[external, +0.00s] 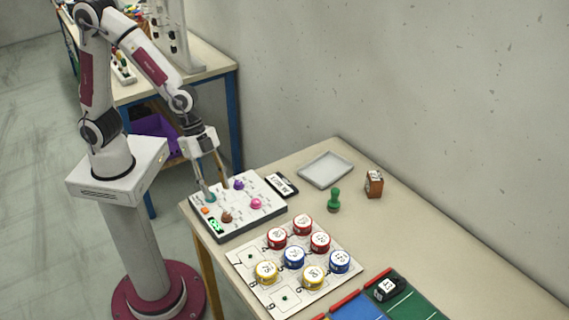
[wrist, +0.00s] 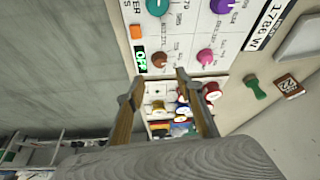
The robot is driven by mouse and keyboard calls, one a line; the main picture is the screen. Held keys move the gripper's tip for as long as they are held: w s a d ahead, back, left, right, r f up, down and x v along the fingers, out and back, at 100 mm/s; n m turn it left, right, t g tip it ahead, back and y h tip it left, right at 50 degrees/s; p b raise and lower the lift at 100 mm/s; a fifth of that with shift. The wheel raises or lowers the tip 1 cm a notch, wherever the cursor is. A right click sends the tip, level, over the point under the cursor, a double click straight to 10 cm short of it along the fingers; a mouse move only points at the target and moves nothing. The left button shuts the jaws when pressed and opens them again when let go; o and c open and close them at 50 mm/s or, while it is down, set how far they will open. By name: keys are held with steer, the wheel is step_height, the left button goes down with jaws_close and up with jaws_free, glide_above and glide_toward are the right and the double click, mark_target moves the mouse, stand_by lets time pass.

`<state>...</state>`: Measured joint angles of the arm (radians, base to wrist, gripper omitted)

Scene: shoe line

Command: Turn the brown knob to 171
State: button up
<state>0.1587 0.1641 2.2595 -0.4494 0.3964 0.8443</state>
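In the external view my gripper (external: 211,186) hangs over the panel's back left part, near the teal knob. The display (wrist: 141,60) seems to read OFF. The knob's pointer is too small to read.
The panel also bears a teal knob (wrist: 157,6), a purple knob (external: 238,184), a pink knob (external: 256,203) and an orange square (external: 205,210). A board with several coloured round pieces (external: 293,257) lies to the right.

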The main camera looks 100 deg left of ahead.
mark_target(226, 214)
steer(key=shift+f, duration=0.15)
steer(key=shift+x, duration=3.75)
jaws_close()
